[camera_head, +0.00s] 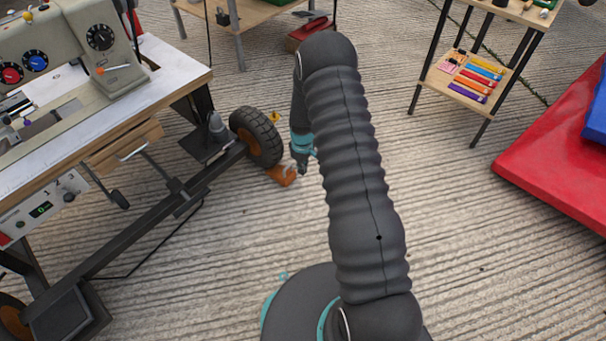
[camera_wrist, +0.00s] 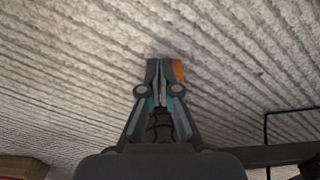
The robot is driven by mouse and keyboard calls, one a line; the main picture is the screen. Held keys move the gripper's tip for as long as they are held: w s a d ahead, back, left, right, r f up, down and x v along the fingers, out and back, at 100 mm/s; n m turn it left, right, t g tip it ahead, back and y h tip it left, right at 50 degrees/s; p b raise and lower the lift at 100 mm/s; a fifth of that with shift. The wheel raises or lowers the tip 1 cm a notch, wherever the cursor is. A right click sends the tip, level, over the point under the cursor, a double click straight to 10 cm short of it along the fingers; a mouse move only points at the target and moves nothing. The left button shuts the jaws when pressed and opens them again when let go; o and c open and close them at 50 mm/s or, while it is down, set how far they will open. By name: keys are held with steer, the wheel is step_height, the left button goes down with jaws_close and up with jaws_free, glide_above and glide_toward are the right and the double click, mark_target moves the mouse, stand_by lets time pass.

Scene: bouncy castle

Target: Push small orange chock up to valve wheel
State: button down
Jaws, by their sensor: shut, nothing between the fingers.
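The small orange chock (camera_head: 283,176) lies on the ribbed floor just below the black-tyred wheel (camera_head: 258,137) with an orange hub, on the sewing machine stand. In the head view the chock is very close to the tyre; whether they touch I cannot tell. My gripper (camera_head: 302,168) is low by the floor, to the right of the chock. In the wrist view my gripper (camera_wrist: 164,64) has its fingers together. A strip of the orange chock (camera_wrist: 178,70) shows right beside the right finger; the rest is hidden. I cannot make out a valve on the wheel.
The sewing machine stand (camera_head: 128,247) fills the left. A second wheel (camera_head: 13,320) is at lower left. A small yellow-orange piece (camera_head: 274,117) lies behind the near wheel. A shelf (camera_head: 468,80) and red mat (camera_head: 550,150) are at right. The floor between is clear.

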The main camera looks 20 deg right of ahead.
steer(key=shift+r, duration=0.45)
steer(key=c, duration=1.5)
jaws_free()
steer(key=shift+r, duration=0.1)
steer(key=o, duration=0.4)
steer(key=shift+m+t, duration=0.5)
steer(key=shift+m, duration=0.1)
steer(key=r, duration=0.9)
steer(key=a+r, duration=0.1)
steer(key=r, duration=0.4)
steer(key=shift+s+r, duration=0.1)
steer(key=shift+s, duration=0.15)
steer(key=s+a+r+m+t, duration=0.2)
steer(key=s+r, duration=0.7)
steer(key=r, duration=0.5)
steer(key=s+a+r+m+t, duration=0.1)
steer(key=s+r, duration=0.8)
steer(key=r, duration=0.5)
steer(key=s+r, duration=0.1)
steer(key=s, duration=0.4)
steer(key=s+a+r+m+t, duration=0.1)
steer(key=s, duration=0.4)
steer(key=s+r+m, duration=0.1)
steer(key=s, duration=0.4)
steer(key=shift+s+a+t, duration=0.1)
steer(key=shift+a+t, duration=0.05)
steer(key=shift+t, duration=0.15)
steer(key=shift+r, duration=0.1)
